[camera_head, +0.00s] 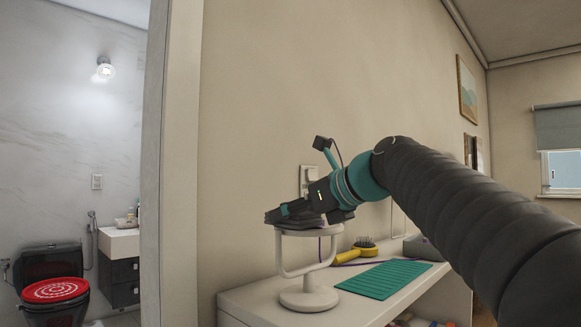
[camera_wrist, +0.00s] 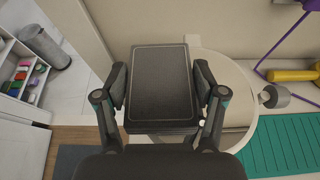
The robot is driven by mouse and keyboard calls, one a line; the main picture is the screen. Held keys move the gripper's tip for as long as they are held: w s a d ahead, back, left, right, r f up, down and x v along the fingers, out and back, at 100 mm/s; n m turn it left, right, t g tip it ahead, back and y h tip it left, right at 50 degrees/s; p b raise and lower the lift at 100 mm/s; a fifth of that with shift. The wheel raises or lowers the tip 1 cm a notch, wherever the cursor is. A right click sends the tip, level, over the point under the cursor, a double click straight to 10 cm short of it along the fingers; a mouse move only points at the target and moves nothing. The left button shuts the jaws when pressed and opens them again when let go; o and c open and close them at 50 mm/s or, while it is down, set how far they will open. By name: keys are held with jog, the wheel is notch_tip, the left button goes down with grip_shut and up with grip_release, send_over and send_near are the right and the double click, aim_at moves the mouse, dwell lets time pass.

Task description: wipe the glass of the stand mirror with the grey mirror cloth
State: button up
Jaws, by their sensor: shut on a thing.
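The stand mirror (camera_head: 308,297) is white, with a round head on a U-shaped yoke and disc base, on a white counter. Its head lies nearly flat, facing up. In the wrist view its round glass (camera_wrist: 238,92) shows to the right of the cloth. The grey mirror cloth (camera_wrist: 160,62) is a dark rectangular pad with a pale line near its edge. My gripper (camera_head: 287,213) is shut on it, with one finger on each side in the wrist view (camera_wrist: 160,84). The cloth covers the mirror's left part. I cannot tell whether it touches the glass.
A teal ribbed mat (camera_head: 385,279) lies right of the mirror. A yellow brush (camera_head: 358,250) and a grey object (camera_head: 423,246) lie behind, near a purple cord (camera_wrist: 283,40). The wall stands close behind. A doorway to a toilet (camera_head: 52,283) is at left.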

notch_tip(320, 180, up, 3)
jog(key=shift+w+f+p, duration=0.1)
jog(key=shift+w+p, duration=0.05)
jog(key=shift+p, duration=0.5)
jog(key=shift+r, duration=2.5)
